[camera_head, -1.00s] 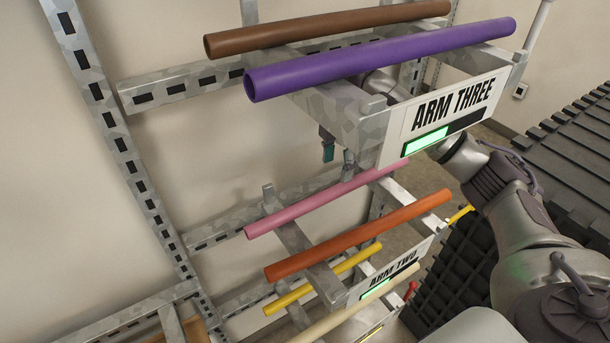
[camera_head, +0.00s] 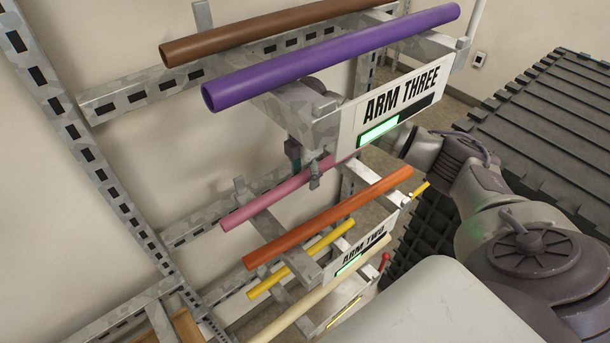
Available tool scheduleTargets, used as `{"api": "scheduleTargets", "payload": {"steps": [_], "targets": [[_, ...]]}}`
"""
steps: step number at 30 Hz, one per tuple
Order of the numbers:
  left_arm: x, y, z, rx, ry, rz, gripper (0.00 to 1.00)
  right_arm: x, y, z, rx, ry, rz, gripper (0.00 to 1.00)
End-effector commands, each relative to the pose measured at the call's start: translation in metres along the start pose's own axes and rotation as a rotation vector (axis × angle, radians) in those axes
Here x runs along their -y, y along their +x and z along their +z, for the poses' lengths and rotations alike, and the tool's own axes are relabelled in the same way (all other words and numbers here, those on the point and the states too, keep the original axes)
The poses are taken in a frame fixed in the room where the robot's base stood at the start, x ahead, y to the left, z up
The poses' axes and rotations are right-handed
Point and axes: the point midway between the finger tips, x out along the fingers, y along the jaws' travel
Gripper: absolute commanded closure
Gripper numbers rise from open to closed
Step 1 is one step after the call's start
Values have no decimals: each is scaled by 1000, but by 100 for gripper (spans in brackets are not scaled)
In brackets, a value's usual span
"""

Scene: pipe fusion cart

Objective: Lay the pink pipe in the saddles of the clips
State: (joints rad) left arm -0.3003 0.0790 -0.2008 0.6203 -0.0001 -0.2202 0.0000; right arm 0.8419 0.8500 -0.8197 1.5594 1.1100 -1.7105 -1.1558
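The pink pipe (camera_head: 264,204) lies slanting across the ARM TWO level of the rack, below the purple pipe. My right arm reaches in behind the ARM THREE sign, and its gripper (camera_head: 304,168) shows below that arm at the pink pipe's upper right part. One finger is on the wall side of the pipe and the other crosses in front of it. The fingers look apart, with the pipe between or just under them; I cannot tell whether they touch it. The palm is hidden behind the rack arm. My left gripper and the clips are not in view.
The purple pipe (camera_head: 330,57) and brown pipe (camera_head: 265,32) lie above on the ARM THREE level (camera_head: 398,105). An orange pipe (camera_head: 330,215) and yellow pipe (camera_head: 300,259) lie close below the pink one. A dark ribbed block (camera_head: 560,130) stands at right.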

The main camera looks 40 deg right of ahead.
Motion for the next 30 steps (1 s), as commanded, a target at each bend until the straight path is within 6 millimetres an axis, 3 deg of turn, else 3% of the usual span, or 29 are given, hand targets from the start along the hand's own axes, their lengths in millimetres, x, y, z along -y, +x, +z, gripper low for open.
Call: {"api": "scheduleTargets", "payload": {"steps": [1,9,10,23,30], "targets": [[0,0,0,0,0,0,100,0,0,0,0,0,0,53],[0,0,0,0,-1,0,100,0,0,0,0,0,1,98],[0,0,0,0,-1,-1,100,0,0,0,0,0,1,100],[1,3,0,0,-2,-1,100,-1,-4,0,-1,0,4,100],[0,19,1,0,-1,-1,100,-2,-24,0,0,-1,8,100]]}}
